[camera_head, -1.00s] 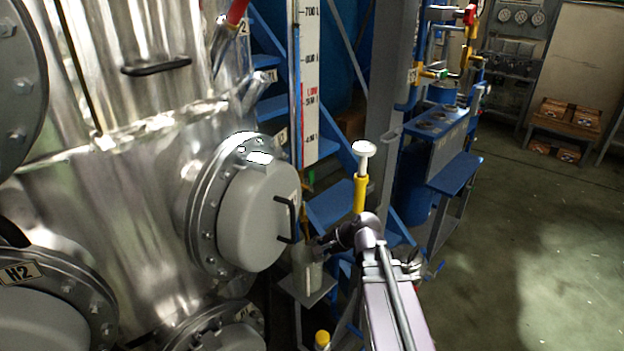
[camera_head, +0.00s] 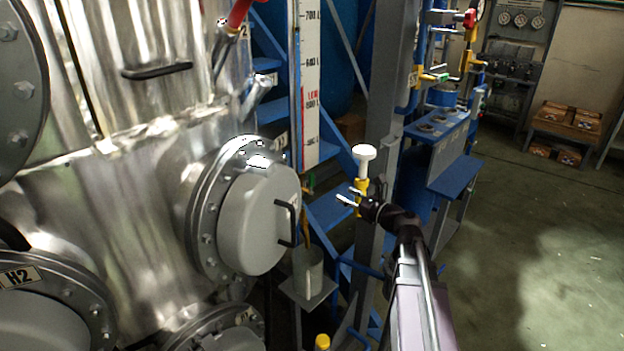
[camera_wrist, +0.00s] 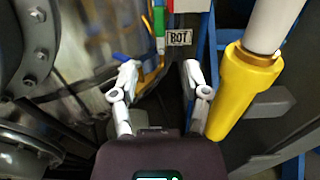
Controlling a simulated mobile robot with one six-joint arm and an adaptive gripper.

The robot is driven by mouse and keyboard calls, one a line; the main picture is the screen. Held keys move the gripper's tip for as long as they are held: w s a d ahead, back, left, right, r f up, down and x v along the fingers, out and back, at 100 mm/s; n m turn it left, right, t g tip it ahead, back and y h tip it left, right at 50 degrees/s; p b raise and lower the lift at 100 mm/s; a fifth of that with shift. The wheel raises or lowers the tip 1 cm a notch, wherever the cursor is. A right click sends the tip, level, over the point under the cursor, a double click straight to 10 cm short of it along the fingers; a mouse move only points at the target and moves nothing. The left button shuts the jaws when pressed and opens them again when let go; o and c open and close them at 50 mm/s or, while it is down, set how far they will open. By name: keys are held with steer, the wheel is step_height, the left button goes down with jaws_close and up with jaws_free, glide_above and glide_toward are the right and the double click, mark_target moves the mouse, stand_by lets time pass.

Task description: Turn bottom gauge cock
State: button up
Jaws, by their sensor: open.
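The level gauge (camera_head: 311,80) stands upright beside the steel vessel, with a white scale and a red LOW mark. Below it in the head view is a small yellow fitting (camera_head: 306,193); its handle is too small to make out.
A yellow post with a white top (camera_head: 364,152) stands close to my gripper; its yellow sleeve (camera_wrist: 238,90) is just right of my fingers. The vessel's round flanged cover (camera_head: 262,220) is at the left. Blue steps (camera_head: 335,212) lie behind. Open floor is at the right.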

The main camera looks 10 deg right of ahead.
mark_target(313, 179)
steer(key=shift+w+a, duration=0.1)
steer(key=shift+w, duration=0.05)
steer(key=x, duration=1.3)
steer(key=shift+w+a, duration=0.15)
steer(key=shift+w, duration=0.05)
jaws_close()
